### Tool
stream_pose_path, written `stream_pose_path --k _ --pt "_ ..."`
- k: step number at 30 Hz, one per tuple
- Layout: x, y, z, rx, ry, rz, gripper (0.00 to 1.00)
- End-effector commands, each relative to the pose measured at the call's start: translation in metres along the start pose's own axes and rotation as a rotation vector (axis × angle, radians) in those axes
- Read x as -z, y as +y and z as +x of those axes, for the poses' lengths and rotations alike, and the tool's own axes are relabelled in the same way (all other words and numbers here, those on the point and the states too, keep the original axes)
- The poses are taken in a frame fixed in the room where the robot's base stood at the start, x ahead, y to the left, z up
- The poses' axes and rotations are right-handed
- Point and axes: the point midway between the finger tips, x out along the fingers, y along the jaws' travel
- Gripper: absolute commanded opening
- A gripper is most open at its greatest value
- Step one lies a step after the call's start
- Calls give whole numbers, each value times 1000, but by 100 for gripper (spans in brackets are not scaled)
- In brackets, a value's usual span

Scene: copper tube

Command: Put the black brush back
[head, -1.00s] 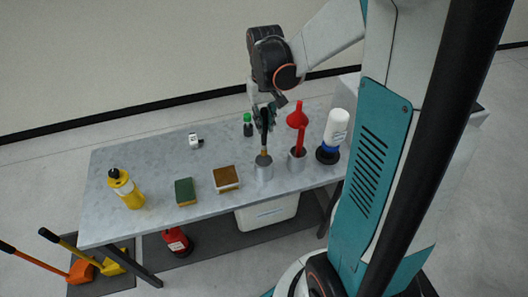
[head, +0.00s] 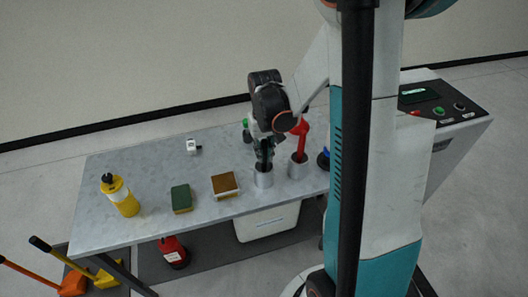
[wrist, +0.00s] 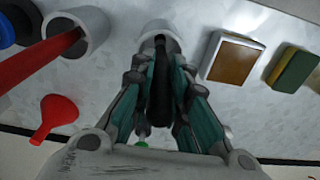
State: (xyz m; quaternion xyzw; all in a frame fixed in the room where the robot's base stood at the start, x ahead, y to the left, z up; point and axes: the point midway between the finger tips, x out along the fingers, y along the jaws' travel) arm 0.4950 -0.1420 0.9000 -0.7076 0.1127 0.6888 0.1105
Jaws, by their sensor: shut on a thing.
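My gripper (head: 263,148) is shut on the black brush and points down over the table. In the wrist view, the brush's black handle (wrist: 160,95) lies between my teal-sided fingers. The brush's lower end goes to the mouth of a grey metal cup (head: 263,180), and seems to be inside it. The same cup's rim (wrist: 158,27) shows at the top of the wrist view. My fingers hide part of the brush, and the depth of its lower end in the cup cannot be seen.
A second grey cup (head: 298,171) with a red handle stands close on the right. A brown-topped box (head: 225,184), sponge (head: 181,199) and yellow bottle (head: 122,196) stand left.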

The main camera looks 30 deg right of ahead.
Motion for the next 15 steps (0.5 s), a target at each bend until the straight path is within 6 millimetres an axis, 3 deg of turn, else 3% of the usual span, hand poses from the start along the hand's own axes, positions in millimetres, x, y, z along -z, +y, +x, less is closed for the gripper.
stream_pose_path --k 1,3,15 --pt "0 0 0 0 0 0 20" --pt "0 0 0 0 0 0 35" --pt "0 0 -5 0 0 0 35"
